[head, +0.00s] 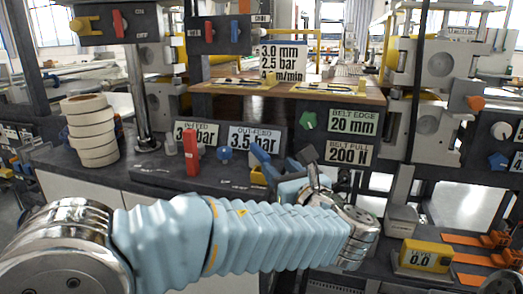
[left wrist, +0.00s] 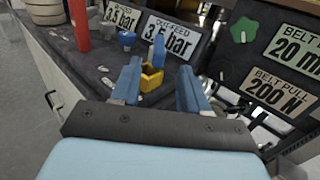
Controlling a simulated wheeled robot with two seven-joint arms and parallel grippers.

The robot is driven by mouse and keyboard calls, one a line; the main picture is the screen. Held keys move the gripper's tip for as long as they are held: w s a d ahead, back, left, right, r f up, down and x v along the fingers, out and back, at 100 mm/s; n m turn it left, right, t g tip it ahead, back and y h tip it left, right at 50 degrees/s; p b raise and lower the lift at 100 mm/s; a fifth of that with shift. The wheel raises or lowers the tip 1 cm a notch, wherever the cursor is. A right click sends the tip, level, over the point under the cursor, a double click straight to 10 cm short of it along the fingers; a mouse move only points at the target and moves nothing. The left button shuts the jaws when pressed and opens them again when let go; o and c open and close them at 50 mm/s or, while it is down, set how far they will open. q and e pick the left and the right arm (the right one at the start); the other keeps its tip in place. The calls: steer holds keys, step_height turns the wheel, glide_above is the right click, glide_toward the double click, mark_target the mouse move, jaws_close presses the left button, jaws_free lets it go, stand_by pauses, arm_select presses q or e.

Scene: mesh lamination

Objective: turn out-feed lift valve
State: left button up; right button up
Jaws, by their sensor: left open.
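The out-feed lift valve, with a blue lever (left wrist: 158,50) over a yellow part (left wrist: 152,78), stands below the OUT-FEED 3.5 bar sign (left wrist: 170,37). Its yellow part also shows in the head view (head: 257,178), partly hidden by my gripper. My left gripper (left wrist: 160,88) is open, with one blue finger on either side of the line to the valve. The yellow part lies just beyond and between the fingertips in the wrist view; I cannot tell whether they touch it. Nothing is held. My right gripper is not in view.
A red lever (head: 192,153) and a blue knob (head: 225,153) stand left of the valve on the dark console (head: 165,175). A green knob (head: 308,121) is at the upper right. White rolls (head: 90,130) are stacked at the left. A yellow LEVEL box (head: 425,256) lies at the lower right.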

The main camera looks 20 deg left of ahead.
mark_target(268, 157)
arm_select(q)
steer(key=p+x, duration=0.1)
steer(key=x, duration=0.8)
steer(key=shift+w+a, duration=0.15)
jaws_close()
